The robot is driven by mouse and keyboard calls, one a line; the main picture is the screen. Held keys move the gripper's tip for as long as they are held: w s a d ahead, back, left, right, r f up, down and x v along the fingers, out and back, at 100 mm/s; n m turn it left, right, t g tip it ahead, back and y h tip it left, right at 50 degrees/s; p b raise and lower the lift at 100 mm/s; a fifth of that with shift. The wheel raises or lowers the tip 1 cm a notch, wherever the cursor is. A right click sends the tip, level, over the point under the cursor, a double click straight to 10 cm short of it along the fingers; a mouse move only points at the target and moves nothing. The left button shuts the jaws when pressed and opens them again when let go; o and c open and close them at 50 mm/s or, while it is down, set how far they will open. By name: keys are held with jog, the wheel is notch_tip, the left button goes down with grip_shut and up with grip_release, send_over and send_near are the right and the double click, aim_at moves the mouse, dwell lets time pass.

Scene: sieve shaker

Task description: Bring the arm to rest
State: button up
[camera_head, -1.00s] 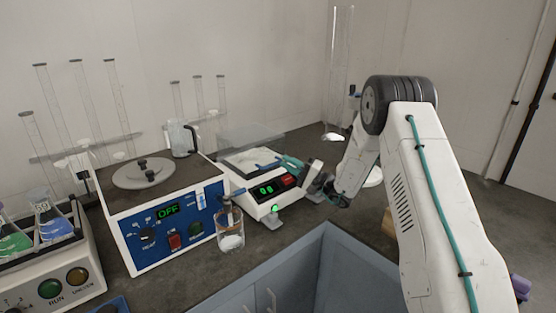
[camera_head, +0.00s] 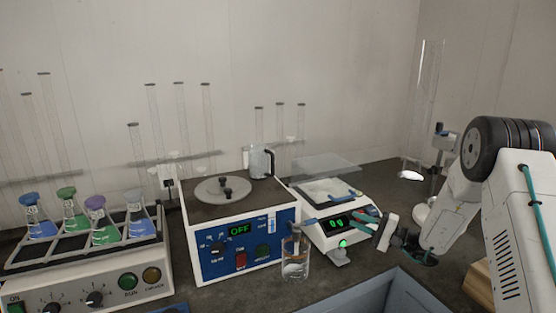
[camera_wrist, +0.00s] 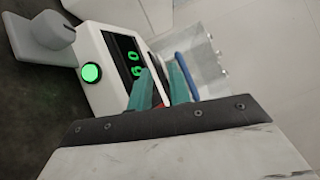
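My gripper (camera_head: 362,221) is at the front right of the white balance (camera_head: 309,211), in front of its green-lit display. In the wrist view its two teal fingers (camera_wrist: 162,88) stand apart, with a gap between them and nothing seen held. The balance's display (camera_wrist: 130,57) and round green light (camera_wrist: 91,73) are just beyond the fingers. Whether the fingers touch the balance, I cannot tell. My arm reaches in from the right edge of the head view, bent at its dark joint.
A blue-fronted sieve shaker (camera_head: 213,262) reading OFF stands left of the balance. A glass beaker (camera_head: 295,265) with white contents stands in front between them. A flask shaker (camera_head: 100,292) is at far left. A clear cylinder (camera_head: 425,100) stands behind my arm.

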jog(key=s+a+r+n+g+h, duration=0.1)
jog(key=s+a+r+g, duration=0.2)
jog(key=s, duration=0.4)
jog(key=s+a+r+n+g+h, duration=0.1)
jog(key=s+a+r+g+h, duration=0.1)
jog(key=s+g, duration=0.4)
jog(key=s+a+r+n+g+h, duration=0.1)
jog(key=s+a+r+n+g, duration=0.15)
jog(key=s, duration=0.55)
jog(key=s+d+r+n+h, duration=0.1)
jog(key=s+d+r+h, duration=0.1)
jog(key=s, duration=0.6)
jog(key=s+d+r+n+t+h, duration=0.1)
jog(key=s+r+h, duration=0.4)
jog(key=s, duration=0.4)
jog(key=s+d+r+n+t+h, duration=0.1)
jog(key=s+d+r+n+h, duration=0.1)
jog(key=s+h, duration=0.3)
jog(key=s+r, duration=0.1)
jog(key=s, duration=0.2)
jog(key=shift+s+d+r, duration=0.3)
jog(key=shift+r, duration=0.05)
